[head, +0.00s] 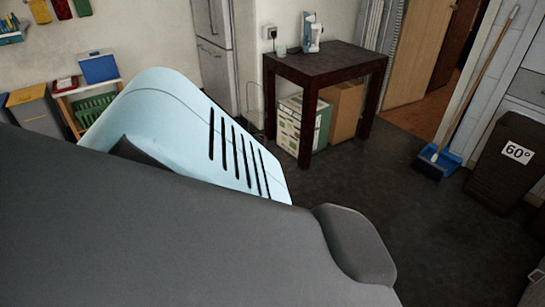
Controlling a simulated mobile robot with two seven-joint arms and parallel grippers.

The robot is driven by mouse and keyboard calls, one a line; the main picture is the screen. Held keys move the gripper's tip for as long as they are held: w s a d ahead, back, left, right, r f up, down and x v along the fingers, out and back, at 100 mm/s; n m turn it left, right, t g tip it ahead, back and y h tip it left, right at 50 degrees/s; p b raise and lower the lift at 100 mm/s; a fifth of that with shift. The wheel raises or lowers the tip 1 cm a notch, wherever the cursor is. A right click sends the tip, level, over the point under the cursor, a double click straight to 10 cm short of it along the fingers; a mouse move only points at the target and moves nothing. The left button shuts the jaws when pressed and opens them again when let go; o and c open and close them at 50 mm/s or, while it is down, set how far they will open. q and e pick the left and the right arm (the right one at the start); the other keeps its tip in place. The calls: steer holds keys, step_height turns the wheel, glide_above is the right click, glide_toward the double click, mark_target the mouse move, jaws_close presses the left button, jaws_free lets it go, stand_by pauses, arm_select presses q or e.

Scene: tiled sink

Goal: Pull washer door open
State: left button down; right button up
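No washer or washer door can be made out in the head view. Neither of my grippers shows. A large grey and light-blue part, very close to the camera and seemingly of my own arm, covers the lower left and hides what lies behind it.
A dark table (325,62) stands against the back wall with boxes (303,122) under it. A broom (475,85) and blue dustpan (449,160) stand at the right, near a dark hamper marked 60° (503,178). Dark floor (385,195) between them is clear.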

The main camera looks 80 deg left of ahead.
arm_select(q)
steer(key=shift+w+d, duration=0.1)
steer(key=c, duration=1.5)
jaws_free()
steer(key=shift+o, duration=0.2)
